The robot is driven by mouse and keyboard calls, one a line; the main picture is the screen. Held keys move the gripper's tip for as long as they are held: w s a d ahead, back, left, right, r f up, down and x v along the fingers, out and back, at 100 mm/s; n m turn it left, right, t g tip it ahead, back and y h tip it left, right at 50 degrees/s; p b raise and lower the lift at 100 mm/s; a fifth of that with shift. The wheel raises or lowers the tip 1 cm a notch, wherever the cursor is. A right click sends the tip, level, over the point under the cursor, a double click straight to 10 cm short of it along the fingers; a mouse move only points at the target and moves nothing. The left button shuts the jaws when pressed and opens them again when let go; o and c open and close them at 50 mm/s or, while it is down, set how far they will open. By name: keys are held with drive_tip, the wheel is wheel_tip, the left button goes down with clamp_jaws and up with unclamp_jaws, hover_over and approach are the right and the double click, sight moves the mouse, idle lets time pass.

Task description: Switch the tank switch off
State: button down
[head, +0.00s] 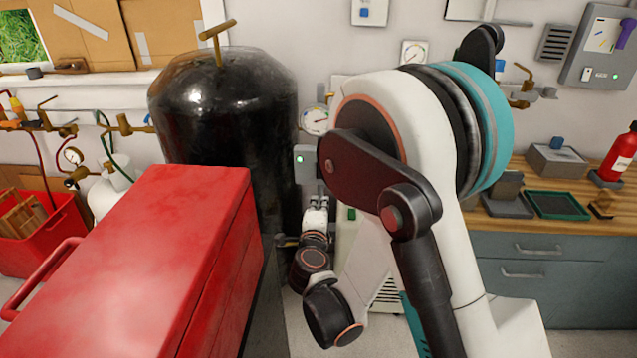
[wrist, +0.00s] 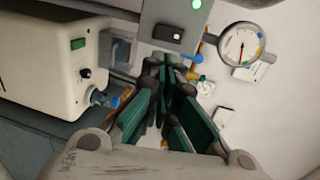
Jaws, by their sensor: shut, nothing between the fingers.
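A grey switch box (head: 306,170) with a lit green lamp is beside the right side of a black tank (head: 225,125). In the wrist view, its lamp glows green at the top edge and a black rocker switch (wrist: 168,34) sits on its face. I cannot tell which way the rocker is tipped. My gripper (head: 317,204) is just below the box in the head view. In the wrist view my gripper (wrist: 168,68) is shut and empty, its fingertips close to the rocker. I cannot tell if they touch the box.
A red cabinet (head: 150,260) fills the front left. A round gauge (wrist: 241,44) is right of the box. A white machine (wrist: 55,60) with a green switch (wrist: 78,43) is at left in the wrist view. A workbench (head: 540,220) stands at the right.

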idle(0.3)
approach(324, 176)
drive_tip(key=w, duration=0.4)
drive_tip(key=w+f, duration=0.1)
drive_tip(key=w, duration=0.1)
drive_tip(key=shift+d, duration=0.2)
drive_tip(key=shift+w+b, duration=0.3)
drive_tip(key=shift+w, duration=0.15)
